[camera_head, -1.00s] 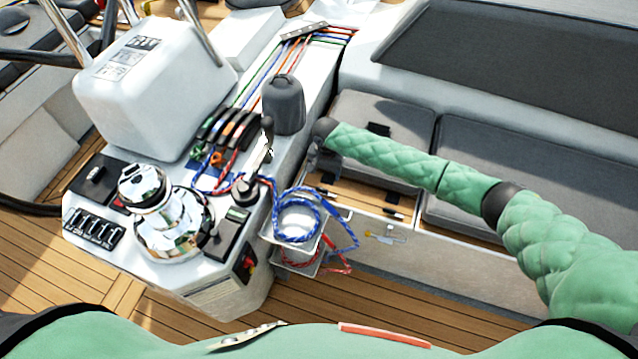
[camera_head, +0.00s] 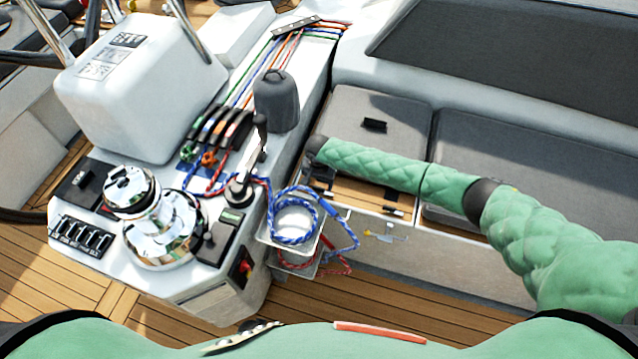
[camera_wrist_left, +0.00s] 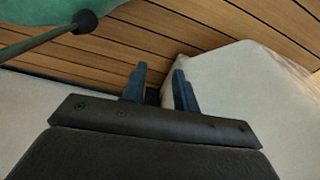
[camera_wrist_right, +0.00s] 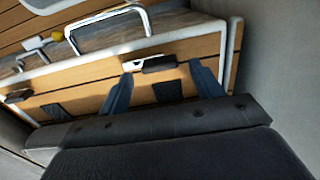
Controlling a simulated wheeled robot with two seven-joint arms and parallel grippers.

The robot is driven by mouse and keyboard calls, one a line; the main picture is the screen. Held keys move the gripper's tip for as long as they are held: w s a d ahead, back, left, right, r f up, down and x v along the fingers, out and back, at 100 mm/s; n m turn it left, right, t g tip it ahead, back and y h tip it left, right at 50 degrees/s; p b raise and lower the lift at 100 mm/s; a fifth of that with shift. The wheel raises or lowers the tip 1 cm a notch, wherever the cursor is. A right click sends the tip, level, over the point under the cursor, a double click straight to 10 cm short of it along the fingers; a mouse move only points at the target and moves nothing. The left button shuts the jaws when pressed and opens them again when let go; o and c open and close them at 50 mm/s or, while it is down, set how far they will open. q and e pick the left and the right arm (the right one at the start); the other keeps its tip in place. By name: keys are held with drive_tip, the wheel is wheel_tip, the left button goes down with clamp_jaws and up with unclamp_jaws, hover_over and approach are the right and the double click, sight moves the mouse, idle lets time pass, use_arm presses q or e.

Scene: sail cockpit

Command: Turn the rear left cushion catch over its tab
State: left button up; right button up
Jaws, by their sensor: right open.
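In the right wrist view, a dark catch (camera_wrist_right: 158,63) with a pale metal tab (camera_wrist_right: 133,66) sits on the upper edge of a wooden panel. The open fingers of my right gripper (camera_wrist_right: 161,70) stand either side of this catch; whether they touch it I cannot tell. A second dark catch (camera_wrist_right: 18,96) is farther left on the same panel. In the head view my right gripper (camera_head: 318,178) is low over the left end of the wooden strip (camera_head: 358,192) before the grey seat cushion (camera_head: 350,105), hiding that catch. My left gripper (camera_wrist_left: 160,80) shows in its wrist view, open and empty.
The white console with a chrome winch (camera_head: 165,225) stands left of the right gripper. A metal holder with a coiled blue rope (camera_head: 295,215) is close below it. A small latch (camera_head: 385,235) is on the locker front. A longer cushion (camera_head: 540,180) lies right.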

use_arm(q)
drive_tip(key=shift+s+a+f, duration=0.2)
drive_tip(key=shift+s+f, duration=0.05)
drive_tip(key=shift+f, duration=0.2)
use_arm(e)
drive_tip(key=shift+f, duration=0.95)
drive_tip(key=c, duration=1)
